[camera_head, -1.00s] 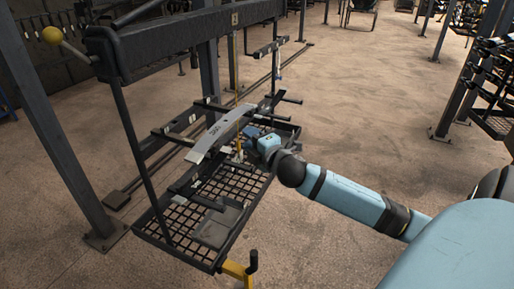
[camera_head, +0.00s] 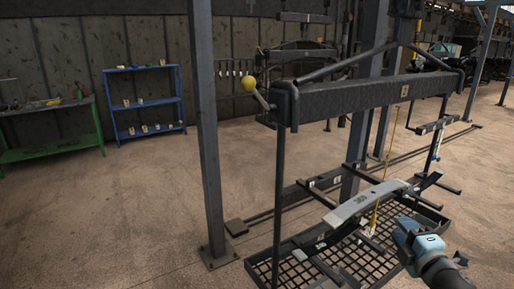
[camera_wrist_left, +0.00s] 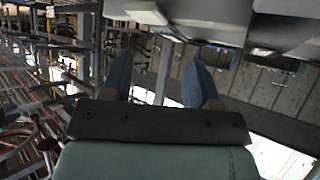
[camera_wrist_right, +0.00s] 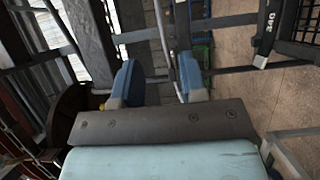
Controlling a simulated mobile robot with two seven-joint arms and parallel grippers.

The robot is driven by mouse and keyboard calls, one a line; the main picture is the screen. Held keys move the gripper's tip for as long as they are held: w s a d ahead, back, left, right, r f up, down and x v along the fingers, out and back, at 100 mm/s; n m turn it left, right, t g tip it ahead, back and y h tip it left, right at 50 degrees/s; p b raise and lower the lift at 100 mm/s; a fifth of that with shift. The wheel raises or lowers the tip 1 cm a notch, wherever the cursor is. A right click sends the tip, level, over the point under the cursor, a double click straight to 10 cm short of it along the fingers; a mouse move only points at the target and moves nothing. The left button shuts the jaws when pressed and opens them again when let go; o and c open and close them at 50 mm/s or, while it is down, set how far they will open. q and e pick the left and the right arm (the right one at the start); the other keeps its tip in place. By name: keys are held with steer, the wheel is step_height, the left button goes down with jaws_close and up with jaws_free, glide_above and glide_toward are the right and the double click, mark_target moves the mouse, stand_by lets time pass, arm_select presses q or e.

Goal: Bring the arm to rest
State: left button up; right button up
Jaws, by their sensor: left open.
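My right gripper (camera_head: 408,238) is at the lower right of the head view, near the right end of the grey leaf spring (camera_head: 365,205). The spring has a printed number and lies across dark bars over a mesh tray (camera_head: 262,270). In the right wrist view, my right gripper (camera_wrist_right: 160,75) has its two blue fingers apart, with nothing seen held between them. My left gripper is outside the head view. In the left wrist view, my left gripper (camera_wrist_left: 160,75) has its blue fingers apart and nothing between them.
A dark crossbeam (camera_head: 360,98) with a yellow ball-ended lever (camera_head: 249,85) hangs above the tray. A steel post (camera_head: 203,130) stands left of it. A blue shelf (camera_head: 147,101) and green table (camera_head: 52,155) stand by the wall. The floor at left is clear.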

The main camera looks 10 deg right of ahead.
steer(key=s+a+f+m+g+y+p, duration=0.15)
steer(key=s+a+f+m, duration=0.3)
steer(key=f, duration=0.55)
steer(key=s+a+f+m+g+y, duration=0.1)
steer(key=s+a+f+m+g, duration=0.25)
steer(key=a+f, duration=0.45)
steer(key=s+a+f+m+g+y, duration=0.2)
steer(key=s+a+f+m, duration=0.4)
steer(key=s+a+f, duration=0.4)
step_height(320, 180, down, 2)
steer(key=s, duration=0.2)
steer(key=shift+s+a+p, duration=0.25)
steer(key=shift+s+p, duration=0.1)
steer(key=shift+p, duration=0.05)
